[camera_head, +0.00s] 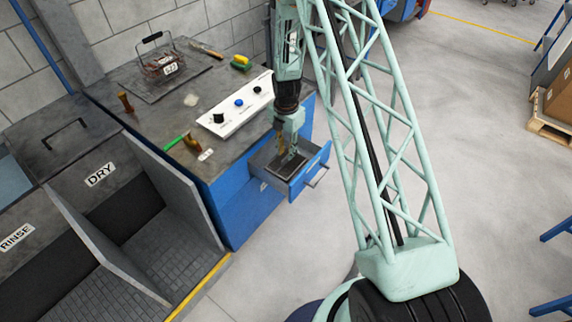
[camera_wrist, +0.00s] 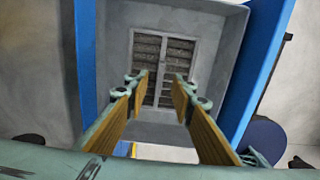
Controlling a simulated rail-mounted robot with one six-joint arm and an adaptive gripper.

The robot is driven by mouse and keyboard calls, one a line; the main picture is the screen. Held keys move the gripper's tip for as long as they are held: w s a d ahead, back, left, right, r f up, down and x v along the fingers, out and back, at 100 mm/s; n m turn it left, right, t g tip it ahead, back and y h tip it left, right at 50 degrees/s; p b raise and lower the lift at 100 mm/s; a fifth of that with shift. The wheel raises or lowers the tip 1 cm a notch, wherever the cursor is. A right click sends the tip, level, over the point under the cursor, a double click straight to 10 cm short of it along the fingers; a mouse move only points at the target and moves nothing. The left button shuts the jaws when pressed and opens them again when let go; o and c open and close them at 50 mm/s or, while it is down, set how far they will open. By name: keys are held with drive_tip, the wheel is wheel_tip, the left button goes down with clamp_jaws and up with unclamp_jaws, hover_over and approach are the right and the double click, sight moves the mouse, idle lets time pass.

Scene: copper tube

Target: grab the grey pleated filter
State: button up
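The grey pleated filter (camera_wrist: 178,72), a flat rectangle with a light frame and dark pleats, lies in the open drawer. In the head view the filter (camera_head: 287,172) is partly hidden by my gripper. My gripper (camera_head: 290,158) points down over the open drawer (camera_head: 322,165). In the wrist view my gripper (camera_wrist: 162,92) is open, with its two wooden-faced fingers apart on either side of the filter's near part. I cannot tell how far the fingertips are above the filter, and nothing is held.
The drawer's walls (camera_wrist: 222,75) stand close around the filter. A white control panel (camera_head: 236,103), a wire basket (camera_head: 162,66) and several small tools sit on the bench top. The DRY basin (camera_head: 100,174) is to the left. Clear floor lies in front of the drawer.

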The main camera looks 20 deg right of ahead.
sight(286, 157)
drive_tip(key=shift+f+b, duration=0.55)
drive_tip(key=shift+f, duration=1.65)
drive_tip(key=shift+c, duration=0.7)
clamp_jaws()
